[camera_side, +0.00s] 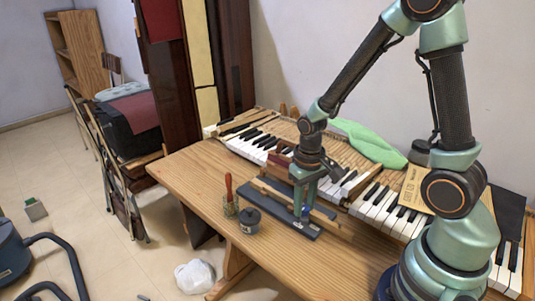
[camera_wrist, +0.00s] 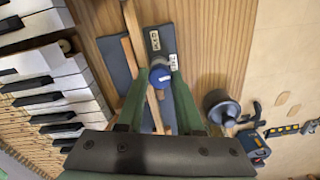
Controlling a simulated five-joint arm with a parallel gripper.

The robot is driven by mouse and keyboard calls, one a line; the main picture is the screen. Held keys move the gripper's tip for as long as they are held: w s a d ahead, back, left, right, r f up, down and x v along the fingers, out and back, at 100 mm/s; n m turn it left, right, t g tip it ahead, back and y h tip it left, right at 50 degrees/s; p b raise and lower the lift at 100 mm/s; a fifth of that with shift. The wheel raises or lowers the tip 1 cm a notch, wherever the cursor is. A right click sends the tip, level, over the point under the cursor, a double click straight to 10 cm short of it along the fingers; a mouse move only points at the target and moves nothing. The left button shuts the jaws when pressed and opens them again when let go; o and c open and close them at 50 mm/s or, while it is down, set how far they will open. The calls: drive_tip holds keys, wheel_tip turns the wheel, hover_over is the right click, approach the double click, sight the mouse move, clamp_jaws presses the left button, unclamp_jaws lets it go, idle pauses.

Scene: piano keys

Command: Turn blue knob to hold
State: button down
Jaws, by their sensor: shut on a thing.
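The blue knob (camera_wrist: 160,76) has a white mark on its face and sits on a dark grey panel (camera_wrist: 162,32). Small white labels (camera_wrist: 154,41) stand beside the knob, too small to read surely. My gripper (camera_wrist: 159,68) has its two green fingers on either side of the knob and is shut on it. In the side view my gripper (camera_side: 303,208) points down over the dark panel (camera_side: 285,218), and the blue knob (camera_side: 305,211) shows only as a small spot between the fingers.
Piano keys (camera_side: 250,146) run along the back of the wooden table (camera_side: 190,170). A dark round pot (camera_side: 249,219) and a jar with a red-handled tool (camera_side: 229,200) stand left of the panel. Wooden strips (camera_wrist: 133,65) lie beside the knob. A green cloth (camera_side: 370,142) lies behind.

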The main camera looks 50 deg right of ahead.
drive_tip(key=n, duration=0.8)
drive_tip(key=shift+n, duration=0.4)
drive_tip(key=n, duration=0.3)
drive_tip(key=shift+n, duration=2.3)
drive_tip(key=c, duration=0.6)
unclamp_jaws()
drive_tip(key=shift+o, duration=0.2)
